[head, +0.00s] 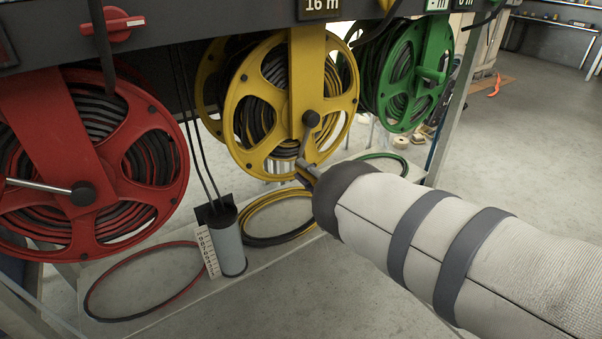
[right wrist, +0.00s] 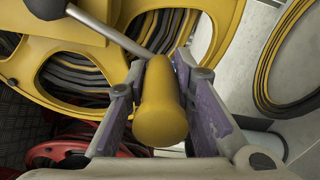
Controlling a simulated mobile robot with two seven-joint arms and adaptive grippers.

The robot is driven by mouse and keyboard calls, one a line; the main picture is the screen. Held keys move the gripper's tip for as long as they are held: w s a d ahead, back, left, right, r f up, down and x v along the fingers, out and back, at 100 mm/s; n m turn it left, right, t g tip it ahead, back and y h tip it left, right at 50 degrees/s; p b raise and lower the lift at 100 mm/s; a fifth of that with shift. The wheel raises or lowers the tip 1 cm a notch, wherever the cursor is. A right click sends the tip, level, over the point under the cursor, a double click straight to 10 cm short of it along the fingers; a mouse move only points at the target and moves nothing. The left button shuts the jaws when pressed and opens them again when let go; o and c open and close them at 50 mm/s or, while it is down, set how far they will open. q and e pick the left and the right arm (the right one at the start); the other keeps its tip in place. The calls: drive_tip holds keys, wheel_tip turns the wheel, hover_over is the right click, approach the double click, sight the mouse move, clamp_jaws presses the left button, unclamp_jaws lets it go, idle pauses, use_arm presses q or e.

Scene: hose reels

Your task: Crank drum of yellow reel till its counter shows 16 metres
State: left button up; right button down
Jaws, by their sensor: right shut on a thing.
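The yellow reel (head: 237,95) hangs under the dark beam in the middle of the head view, with dark hose wound on its drum. Its counter (head: 320,5) at the top edge reads 16 m. A grey crank arm (head: 307,140) points down from the dark hub (head: 310,118). My right gripper (head: 303,172) is at the lower end of this crank, mostly hidden behind my own wrist. In the right wrist view, its two fingers (right wrist: 160,72) are shut on the yellow crank handle (right wrist: 162,105), one finger on each side. My left gripper is not in view.
A red reel (head: 150,165) hangs at left, with its own crank; a green reel (head: 440,65) hangs at right. Below, a grey cylinder (head: 228,250) and loose hose loops (head: 95,290) rest on a low shelf. The floor at right is open.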

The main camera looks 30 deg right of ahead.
drive_tip(key=shift+d+f, duration=0.15)
drive_tip(key=shift+d, duration=0.1)
drive_tip(key=c, duration=1.4)
unclamp_jaws()
drive_tip(key=shift+o, duration=0.2)
drive_tip(key=s, duration=1.2)
drive_tip(key=shift+d, duration=0.15)
